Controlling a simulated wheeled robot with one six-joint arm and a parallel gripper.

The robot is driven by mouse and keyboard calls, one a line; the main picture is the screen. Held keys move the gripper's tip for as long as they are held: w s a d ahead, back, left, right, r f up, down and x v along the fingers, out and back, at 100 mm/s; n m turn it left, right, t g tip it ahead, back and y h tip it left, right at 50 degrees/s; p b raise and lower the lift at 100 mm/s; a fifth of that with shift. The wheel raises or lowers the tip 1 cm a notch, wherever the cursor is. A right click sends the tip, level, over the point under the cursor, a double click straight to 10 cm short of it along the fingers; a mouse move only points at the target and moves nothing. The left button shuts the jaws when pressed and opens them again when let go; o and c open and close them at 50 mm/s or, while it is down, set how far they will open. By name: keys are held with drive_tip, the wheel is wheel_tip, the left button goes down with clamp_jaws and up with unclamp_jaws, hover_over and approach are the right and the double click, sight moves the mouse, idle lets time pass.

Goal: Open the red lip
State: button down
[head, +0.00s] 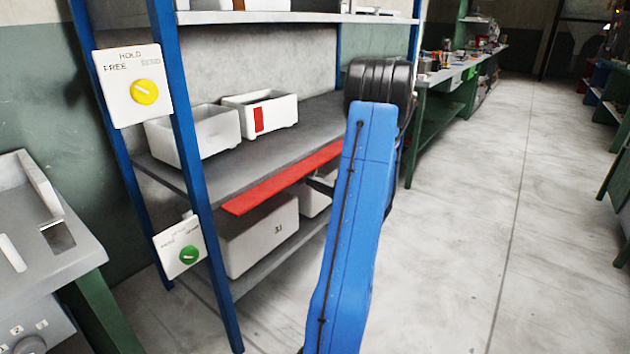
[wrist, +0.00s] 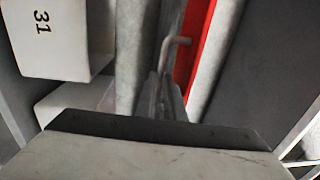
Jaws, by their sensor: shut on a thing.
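The red lip (head: 270,187) is a long flat strip along the front edge of the middle shelf of a blue-posted rack in the head view. In the wrist view the red lip (wrist: 200,35) shows as a narrow band running steeply across the upper right. A pale bent bar (wrist: 176,44) stands against it there. My gripper (wrist: 168,92) reaches to this bar and is shut at the lip. The exact contact is too small to make out. In the head view my blue arm hides most of the gripper and the lip's right end.
White bins (head: 195,135) stand on the middle shelf (head: 310,120) behind the lip. A bin marked 31 (head: 255,240) sits on the shelf below, close under it. Dial plates (head: 133,87) hang on the left post. The floor (head: 480,230) to the right is clear.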

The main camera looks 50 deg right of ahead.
drive_tip(key=shift+w+f+t, duration=0.2)
drive_tip(key=shift+f+t, duration=0.05)
drive_tip(key=shift+t, duration=0.15)
drive_tip(key=c, duration=1.8)
unclamp_jaws()
drive_tip(key=shift+a, duration=0.1)
drive_tip(key=shift+c, duration=0.2)
drive_tip(key=shift+s, duration=0.1)
drive_tip(key=s+f, duration=0.2)
drive_tip(key=s, duration=1.5)
drive_tip(key=shift+f, duration=0.4)
